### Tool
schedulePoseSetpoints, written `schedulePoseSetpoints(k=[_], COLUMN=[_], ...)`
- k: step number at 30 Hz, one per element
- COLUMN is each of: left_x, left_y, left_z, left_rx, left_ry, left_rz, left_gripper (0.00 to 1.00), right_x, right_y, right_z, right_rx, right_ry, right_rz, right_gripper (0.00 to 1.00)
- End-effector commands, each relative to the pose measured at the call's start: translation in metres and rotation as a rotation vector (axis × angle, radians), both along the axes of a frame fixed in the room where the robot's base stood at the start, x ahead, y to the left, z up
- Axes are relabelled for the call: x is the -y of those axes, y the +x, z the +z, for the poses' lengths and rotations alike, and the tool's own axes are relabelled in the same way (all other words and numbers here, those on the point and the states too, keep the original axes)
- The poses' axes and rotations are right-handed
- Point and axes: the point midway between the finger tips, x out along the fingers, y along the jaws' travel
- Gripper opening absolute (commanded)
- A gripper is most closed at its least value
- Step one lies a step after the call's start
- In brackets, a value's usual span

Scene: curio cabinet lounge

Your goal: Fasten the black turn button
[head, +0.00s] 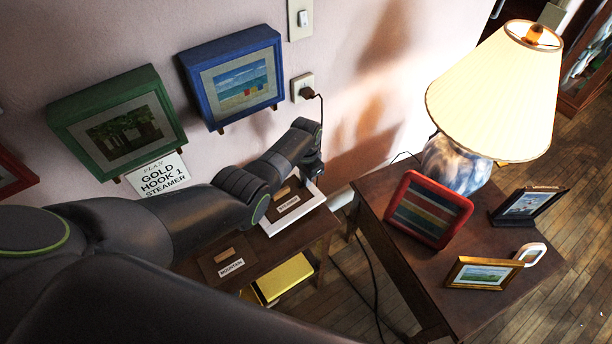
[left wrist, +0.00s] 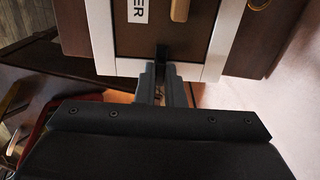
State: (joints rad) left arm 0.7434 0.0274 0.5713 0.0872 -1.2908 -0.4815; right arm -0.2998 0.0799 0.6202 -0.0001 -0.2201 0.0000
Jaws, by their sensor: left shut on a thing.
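In the head view a white-edged frame (head: 268,226) lies back up on the low wooden table, with a brown back panel labelled STEAMER. In the left wrist view the same frame (left wrist: 208,72) shows its panel, part of the label and a wooden tab (left wrist: 180,10). The black turn button (left wrist: 162,52) is at the frame's near edge, largely hidden by my fingers. My left gripper (left wrist: 162,72) is shut on it. In the head view my left gripper (head: 314,168) reaches down at the frame's far corner, its fingertips hard to see. My right gripper is not visible.
A brown panel labelled MOUNTAIN (head: 229,262) and a yellow box (head: 285,278) are near the frame. A side table (head: 385,205) at right holds a lamp (head: 492,90) and several framed pictures. Pictures and a STEAMER note (head: 160,178) hang on the wall.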

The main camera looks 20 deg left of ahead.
Motion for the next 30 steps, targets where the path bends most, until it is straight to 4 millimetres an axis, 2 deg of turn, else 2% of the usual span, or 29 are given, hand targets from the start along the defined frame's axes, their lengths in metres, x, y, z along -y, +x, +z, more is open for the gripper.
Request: schedulePoseSetpoints(k=[14,15,20,30], left_x=[0.0000,0.0000,0.0000,0.0000], left_y=[0.0006,0.0006,0.0005,0.0004], left_z=[0.0005,0.0005,0.0004,0.0025], left_rx=[0.001,0.001,0.001,0.001], left_ry=[0.000,0.000,0.000,-0.001], left_rz=[-0.015,-0.015,-0.015,-0.014], left_gripper=[0.00,0.10,0.31,0.31], right_x=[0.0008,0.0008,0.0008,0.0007], right_y=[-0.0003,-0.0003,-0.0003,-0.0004], right_z=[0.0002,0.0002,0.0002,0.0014], right_rx=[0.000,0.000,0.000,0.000], right_ry=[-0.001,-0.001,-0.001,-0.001], right_rz=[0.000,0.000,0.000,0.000], right_gripper=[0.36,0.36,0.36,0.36])
